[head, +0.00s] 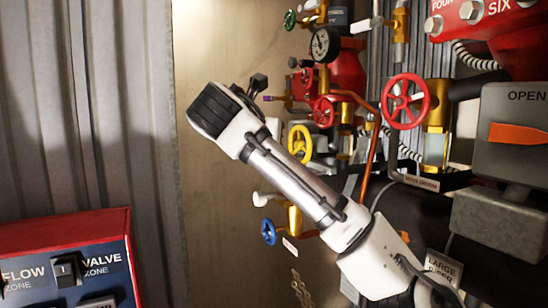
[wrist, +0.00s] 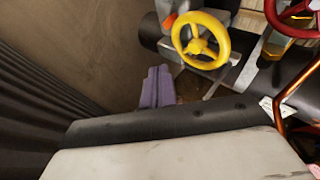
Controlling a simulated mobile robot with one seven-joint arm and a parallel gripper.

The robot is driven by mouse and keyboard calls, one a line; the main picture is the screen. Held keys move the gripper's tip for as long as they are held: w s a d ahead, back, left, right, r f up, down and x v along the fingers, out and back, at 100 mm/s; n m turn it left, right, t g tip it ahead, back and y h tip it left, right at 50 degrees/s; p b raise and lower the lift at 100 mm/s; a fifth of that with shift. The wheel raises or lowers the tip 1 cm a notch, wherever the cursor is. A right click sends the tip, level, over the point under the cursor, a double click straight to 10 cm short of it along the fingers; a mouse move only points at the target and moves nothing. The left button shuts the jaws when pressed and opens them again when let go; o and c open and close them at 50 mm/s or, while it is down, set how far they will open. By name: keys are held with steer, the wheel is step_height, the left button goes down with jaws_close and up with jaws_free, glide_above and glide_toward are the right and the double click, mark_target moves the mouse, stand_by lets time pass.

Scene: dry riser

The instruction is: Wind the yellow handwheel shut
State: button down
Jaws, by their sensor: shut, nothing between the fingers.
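The yellow handwheel (head: 300,143) stands just right of my arm in the head view, among the pipework. In the wrist view the yellow handwheel (wrist: 199,46) shows whole at the top, with a round rim, spokes and a hub. My gripper (wrist: 158,72) shows in the wrist view as two purple fingers pressed together. It is empty. In that picture the fingertips lie below and left of the wheel, apart from its rim. In the head view I cannot make out the fingers.
Red handwheels (head: 406,101) sit right of the yellow one, and a blue handwheel (head: 269,232) sits below. A copper pipe (head: 372,160) and a pressure gauge (head: 324,45) are close by. A red-and-blue panel (head: 70,260) stands at lower left. Bare board (head: 210,220) lies left of the pipework.

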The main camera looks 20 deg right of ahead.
steer(key=a+r, duration=0.1)
steer(key=r, duration=0.1)
glide_toward(293, 134)
steer(key=d, duration=0.1)
steer(key=w+d, duration=0.1)
steer(key=d+f, duration=0.1)
steer(key=shift+w+p, duration=0.35)
steer(key=shift+p, duration=0.05)
steer(key=w, duration=0.2)
steer(key=shift+w+a+f+b, duration=0.3)
steer(key=shift+f+b, duration=0.1)
steer(key=shift+w, duration=0.4)
steer(key=shift+d+f, duration=0.1)
steer(key=shift+d, duration=0.2)
steer(key=shift+s, duration=0.15)
steer(key=shift+d, duration=0.2)
